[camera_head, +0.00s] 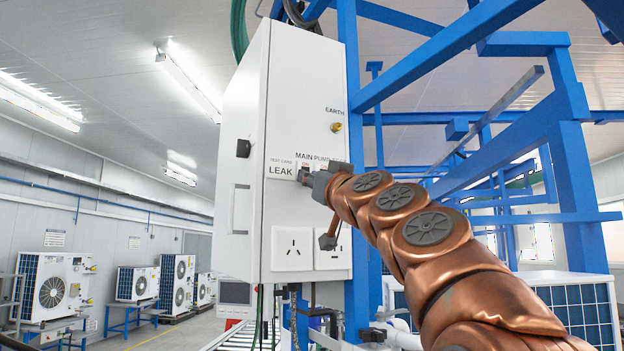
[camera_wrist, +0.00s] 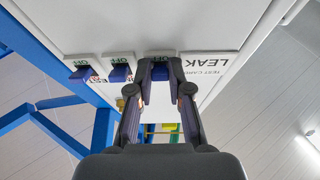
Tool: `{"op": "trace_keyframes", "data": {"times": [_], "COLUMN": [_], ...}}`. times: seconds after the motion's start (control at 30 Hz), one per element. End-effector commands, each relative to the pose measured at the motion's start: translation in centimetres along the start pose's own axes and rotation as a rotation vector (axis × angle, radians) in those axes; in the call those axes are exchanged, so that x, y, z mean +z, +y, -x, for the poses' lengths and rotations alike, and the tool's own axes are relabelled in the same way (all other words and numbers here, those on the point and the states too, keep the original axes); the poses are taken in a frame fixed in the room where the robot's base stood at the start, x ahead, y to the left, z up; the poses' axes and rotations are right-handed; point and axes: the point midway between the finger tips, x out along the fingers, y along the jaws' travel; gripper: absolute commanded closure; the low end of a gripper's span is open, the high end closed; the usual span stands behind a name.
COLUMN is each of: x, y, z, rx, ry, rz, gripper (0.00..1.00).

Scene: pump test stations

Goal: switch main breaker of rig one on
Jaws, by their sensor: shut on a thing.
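My gripper (camera_head: 312,180) reaches the cabinet front from the right. In the wrist view, which is upside down, its two fingers (camera_wrist: 161,85) are closed in on either side of that blue lever. The fingers partly hide the breaker, and I cannot tell which way the lever is set.
Two more breakers with blue levers, a middle one (camera_wrist: 120,73) and an outer one (camera_wrist: 84,74), sit close beside my fingers. Below are two white sockets (camera_head: 292,248). A brass earth terminal (camera_head: 336,127) sits above. Blue frame beams (camera_head: 440,55) stand at the right.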

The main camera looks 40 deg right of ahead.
Motion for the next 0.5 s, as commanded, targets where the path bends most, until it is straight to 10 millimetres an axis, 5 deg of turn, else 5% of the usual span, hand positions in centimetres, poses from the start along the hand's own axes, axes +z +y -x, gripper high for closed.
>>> {"op": "trace_keyframes", "data": {"times": [0.5], "x": [-1.1], "y": [-0.1], "z": [-0.1], "rx": [-0.007], "ry": [-0.129], "rz": [0.005], "gripper": [1.00]}}
